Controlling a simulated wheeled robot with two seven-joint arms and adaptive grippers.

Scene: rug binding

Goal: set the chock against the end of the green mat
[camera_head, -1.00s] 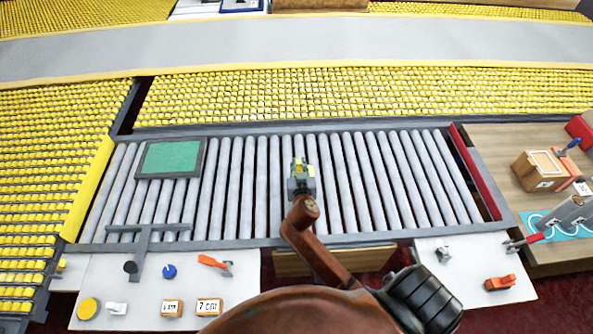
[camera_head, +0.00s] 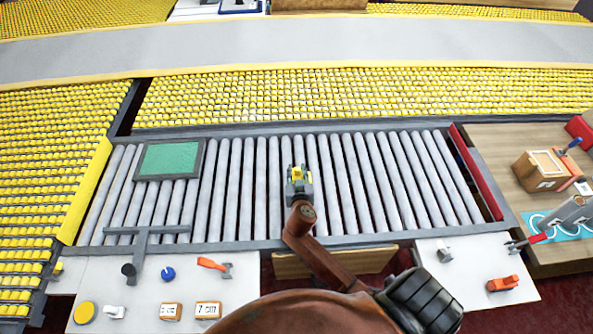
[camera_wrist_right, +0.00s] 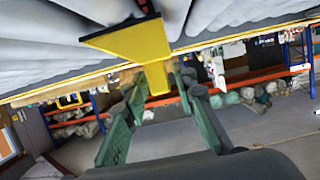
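The green mat (camera_head: 170,158) lies in a dark grey frame (camera_head: 139,160) at the left of the roller bed in the head view. The yellow chock (camera_head: 298,173) is over the middle of the rollers, well to the right of the mat. My right gripper (camera_head: 299,177) holds it. In the right wrist view the chock (camera_wrist_right: 143,43) shows a wide plate and a narrower stem between the fingertips of my right gripper (camera_wrist_right: 159,82). Whether the chock touches the rollers is unclear. My left gripper is out of view.
Grey rollers (camera_head: 233,190) lie clear between chock and mat. A grey T-shaped bar (camera_head: 147,236) crosses the front left edge. White front tables hold a blue knob (camera_head: 168,273), an orange-handled tool (camera_head: 211,264) and small boxes (camera_head: 208,309). A red rail (camera_head: 474,170) bounds the right end.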

